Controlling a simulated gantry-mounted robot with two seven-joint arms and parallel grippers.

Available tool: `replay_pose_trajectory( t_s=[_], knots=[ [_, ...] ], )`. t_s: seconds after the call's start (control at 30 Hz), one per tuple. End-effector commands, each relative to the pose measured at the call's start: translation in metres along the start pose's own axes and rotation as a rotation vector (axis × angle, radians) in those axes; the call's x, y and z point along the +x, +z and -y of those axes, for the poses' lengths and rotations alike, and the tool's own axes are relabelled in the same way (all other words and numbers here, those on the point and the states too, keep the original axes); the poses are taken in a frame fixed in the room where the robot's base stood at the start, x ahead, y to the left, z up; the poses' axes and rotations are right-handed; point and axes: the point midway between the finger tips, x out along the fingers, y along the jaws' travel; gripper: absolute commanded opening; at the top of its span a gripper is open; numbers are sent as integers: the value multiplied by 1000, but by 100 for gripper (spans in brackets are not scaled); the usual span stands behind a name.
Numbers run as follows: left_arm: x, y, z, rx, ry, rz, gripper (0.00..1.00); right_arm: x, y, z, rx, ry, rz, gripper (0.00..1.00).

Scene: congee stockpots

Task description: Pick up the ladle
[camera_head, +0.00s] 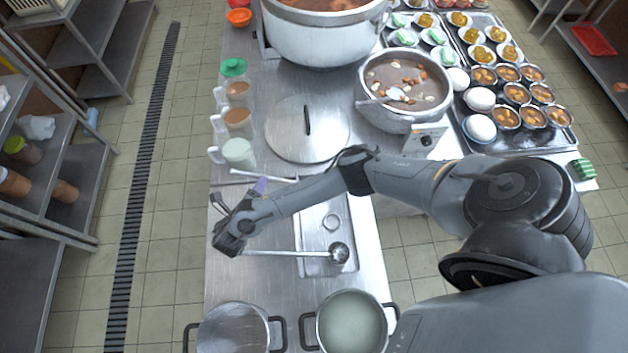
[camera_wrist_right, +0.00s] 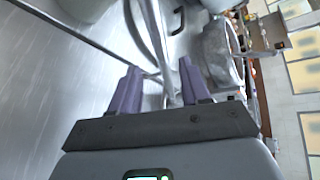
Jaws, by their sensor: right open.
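A steel ladle (camera_head: 339,252) lies in the head view with its round bowl over a shallow steel tray and its long handle running left, ending beside my right wrist. My right gripper (camera_head: 250,190) is above the left part of the counter, beyond that handle; one purple finger shows there. In the right wrist view, the two purple fingers of the right gripper (camera_wrist_right: 158,85) stand apart. Shiny metal rods (camera_wrist_right: 158,35) pass in front of and between them; I cannot tell whether they touch. My left gripper is not in view.
A lid (camera_head: 290,140) with a dark handle lies just beyond the gripper, with cups (camera_head: 238,152) to its left. A pot of congee (camera_head: 402,110) stands behind on the right. Two pots, one with pale liquid (camera_head: 352,325), stand at the front. Bare counter (camera_head: 235,285) lies front left.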

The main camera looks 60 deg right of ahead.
Motion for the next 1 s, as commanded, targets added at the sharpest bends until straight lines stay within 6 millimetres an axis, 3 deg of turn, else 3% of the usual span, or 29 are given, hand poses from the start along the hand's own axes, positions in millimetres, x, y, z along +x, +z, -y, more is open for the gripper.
replay_pose_trajectory(
  t_s=[0.03, 0.37, 0.67, 0.8, 1.0],
  knots=[
    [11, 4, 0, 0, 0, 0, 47, 10, -1, -2, 4, -3, -2, 46],
    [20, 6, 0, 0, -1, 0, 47, 22, 1, 2, 3, -2, -1, 46],
    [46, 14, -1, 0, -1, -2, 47, 49, -1, -1, 3, -3, -1, 46],
    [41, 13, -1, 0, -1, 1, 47, 64, 2, 4, 4, -5, 0, 46],
    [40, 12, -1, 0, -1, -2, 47, 69, 2, 3, 3, -2, 0, 46]
  ],
)
